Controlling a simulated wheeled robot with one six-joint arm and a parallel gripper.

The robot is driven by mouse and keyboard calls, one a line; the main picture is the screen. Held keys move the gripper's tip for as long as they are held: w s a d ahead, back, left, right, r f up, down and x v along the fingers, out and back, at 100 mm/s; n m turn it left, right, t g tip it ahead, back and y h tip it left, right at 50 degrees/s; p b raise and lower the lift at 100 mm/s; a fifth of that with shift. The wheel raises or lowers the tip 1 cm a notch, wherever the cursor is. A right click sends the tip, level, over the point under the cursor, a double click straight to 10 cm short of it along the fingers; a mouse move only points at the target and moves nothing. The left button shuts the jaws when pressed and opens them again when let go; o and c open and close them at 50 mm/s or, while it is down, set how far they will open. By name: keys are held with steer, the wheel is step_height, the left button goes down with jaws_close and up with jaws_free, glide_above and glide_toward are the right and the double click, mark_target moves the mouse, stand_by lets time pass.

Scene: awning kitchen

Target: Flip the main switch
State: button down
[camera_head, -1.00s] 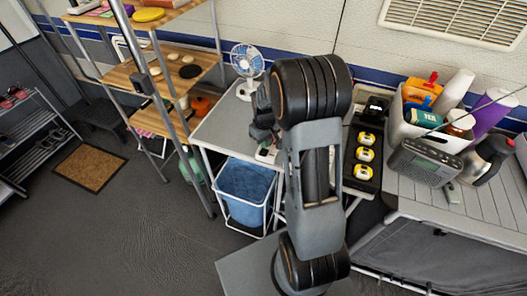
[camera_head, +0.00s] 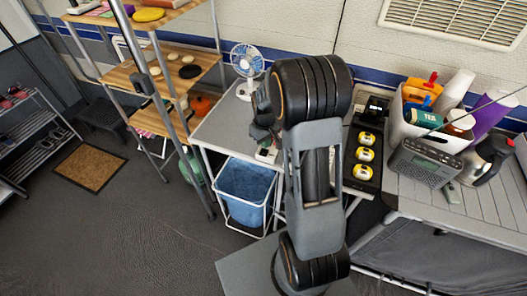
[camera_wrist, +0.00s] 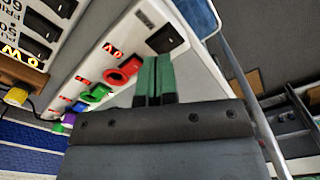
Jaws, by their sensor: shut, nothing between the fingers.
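In the wrist view, a white panel (camera_wrist: 130,48) runs diagonally, with a black rocker switch (camera_wrist: 165,39) near its upper end. It carries a row of coloured round sockets, red (camera_wrist: 124,71), green (camera_wrist: 97,94) and others. I cannot read which way the rocker is set. My gripper (camera_wrist: 157,62) is shut and empty, its green fingertips together just below the rocker; whether they touch it is unclear. In the head view my arm mostly hides the gripper and panel; a small white part (camera_head: 267,155) shows on the grey table (camera_head: 218,127).
A white fan (camera_head: 247,60) stands at the back of the table. A dark tray with yellow-and-white items (camera_head: 364,154) lies to the right of my arm. A grey radio (camera_head: 424,160) and a white bin (camera_head: 437,137) stand farther right. A blue-lined basket (camera_head: 245,190) sits below the table.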

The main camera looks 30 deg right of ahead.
mark_target(264, 150)
steer(key=shift+f+b, duration=1)
steer(key=shift+f, duration=0.3)
stand_by(0.8)
steer(key=shift+r+p, duration=2.65)
steer(key=shift+r, duration=0.9)
steer(key=s+a+r+m+t, duration=0.1)
steer(key=s+a+r+t, duration=0.1)
steer(key=s+a+r, duration=0.2)
steer(key=s+a+r+m+t, duration=0.1)
steer(key=s+a+r, duration=0.4)
steer(key=s+r, duration=0.6)
steer(key=shift+s+a+m+t, duration=0.25)
steer(key=shift+s+m+t, duration=0.05)
steer(key=shift+s+t, duration=0.3)
